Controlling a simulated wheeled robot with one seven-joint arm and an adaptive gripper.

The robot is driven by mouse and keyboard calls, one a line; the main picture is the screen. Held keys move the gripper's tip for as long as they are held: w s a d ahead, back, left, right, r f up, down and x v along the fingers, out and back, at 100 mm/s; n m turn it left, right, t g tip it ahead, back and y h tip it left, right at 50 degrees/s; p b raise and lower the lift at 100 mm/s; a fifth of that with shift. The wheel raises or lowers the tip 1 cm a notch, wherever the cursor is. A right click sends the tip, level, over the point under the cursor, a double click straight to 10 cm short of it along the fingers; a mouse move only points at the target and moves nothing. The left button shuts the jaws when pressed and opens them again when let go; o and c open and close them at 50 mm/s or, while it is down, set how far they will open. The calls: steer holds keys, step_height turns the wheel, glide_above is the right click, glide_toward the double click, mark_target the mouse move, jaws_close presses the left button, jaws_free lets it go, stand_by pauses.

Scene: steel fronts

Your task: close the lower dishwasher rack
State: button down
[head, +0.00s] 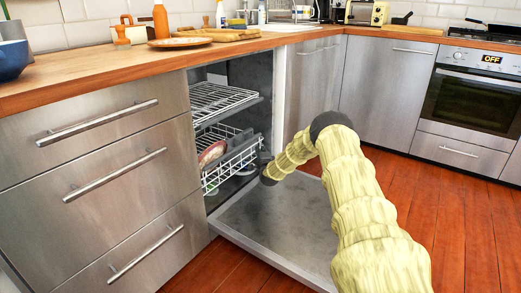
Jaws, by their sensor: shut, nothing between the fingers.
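The dishwasher stands open, with its door (275,228) folded down flat over the floor. The lower rack (231,163) is a white wire basket, partly out of the cavity above the inner end of the door. It holds a reddish dish (212,153) and some darker items that are hard to make out. My gripper (255,171) is small and dark at the end of my arm, at the right side of the lower rack. It is shut and holds nothing. I cannot tell whether it touches the rack.
The upper rack (221,101) sits above the lower one. Steel drawers (110,160) with bar handles flank the opening on the left. A wooden countertop (100,75) runs above. An oven (472,102) stands at the right; the wooden floor (450,220) there is clear.

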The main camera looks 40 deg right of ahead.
steer(key=p+v, duration=0.3)
steer(key=v, duration=0.6)
steer(key=shift+a+p, duration=0.3)
steer(key=shift+a, duration=0.05)
steer(key=shift+s, duration=0.1)
